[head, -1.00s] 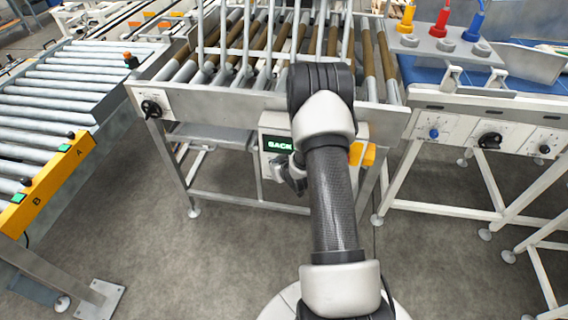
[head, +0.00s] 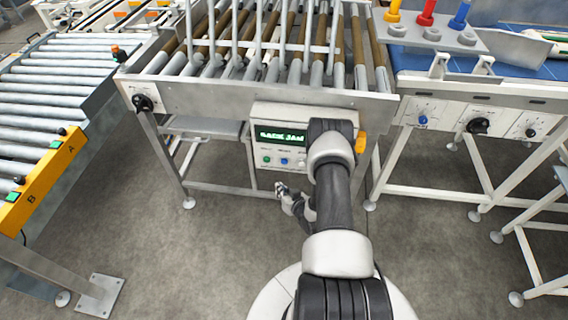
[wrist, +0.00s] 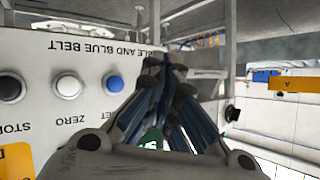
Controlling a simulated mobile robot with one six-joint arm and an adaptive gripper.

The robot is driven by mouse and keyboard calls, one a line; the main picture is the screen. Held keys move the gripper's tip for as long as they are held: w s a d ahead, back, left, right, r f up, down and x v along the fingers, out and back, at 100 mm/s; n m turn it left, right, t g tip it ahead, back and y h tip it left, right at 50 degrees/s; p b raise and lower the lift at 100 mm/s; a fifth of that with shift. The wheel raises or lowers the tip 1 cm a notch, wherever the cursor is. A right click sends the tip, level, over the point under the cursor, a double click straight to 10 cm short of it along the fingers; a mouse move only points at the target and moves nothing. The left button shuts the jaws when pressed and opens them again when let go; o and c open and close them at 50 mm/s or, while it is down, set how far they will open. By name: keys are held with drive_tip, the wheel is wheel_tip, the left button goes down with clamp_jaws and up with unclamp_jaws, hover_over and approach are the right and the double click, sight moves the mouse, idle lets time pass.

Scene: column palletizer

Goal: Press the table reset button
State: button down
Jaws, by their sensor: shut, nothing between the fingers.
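The grey control box (head: 262,118) hangs under the roller table's front edge, with a lit green display (head: 281,137) above a row of buttons. A blue button (head: 284,161) shows there; in the wrist view the blue button (wrist: 113,83) has an upside-down label ending in "ET", its start hidden by my gripper. A white button (wrist: 69,86) labelled ZERO and a dark button (wrist: 11,88) are beside it. My gripper (wrist: 166,66) is shut and empty, apart from the panel as far as I can tell. In the head view my gripper (head: 281,188) is low, below the box.
The roller table (head: 190,93) stands above on metal legs. A yellow-fronted roller conveyor (head: 50,170) is at left. A blue-belt conveyor (head: 520,62) with coloured knobs is at right. The grey floor (head: 140,235) in front is mostly clear.

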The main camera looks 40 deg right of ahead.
drive_tip(key=w+d+b, duration=0.3)
drive_tip(key=w+d, duration=0.2)
drive_tip(key=d, duration=0.1)
drive_tip(key=shift+w+d+b, duration=0.2)
drive_tip(key=shift+b, duration=0.15)
idle(1.3)
drive_tip(key=shift+w+d+b, duration=0.3)
drive_tip(key=shift+b, duration=0.15)
drive_tip(key=shift+w+d+b, duration=0.35)
drive_tip(key=shift+d+b, duration=0.05)
drive_tip(key=shift+b, duration=0.05)
idle(0.8)
drive_tip(key=shift+s+a+p, duration=0.4)
drive_tip(key=shift+s+a, duration=0.25)
drive_tip(key=shift+a, duration=0.05)
drive_tip(key=shift+s+a+p, duration=0.85)
drive_tip(key=shift+s+a, duration=0.8)
drive_tip(key=shift+a, duration=0.3)
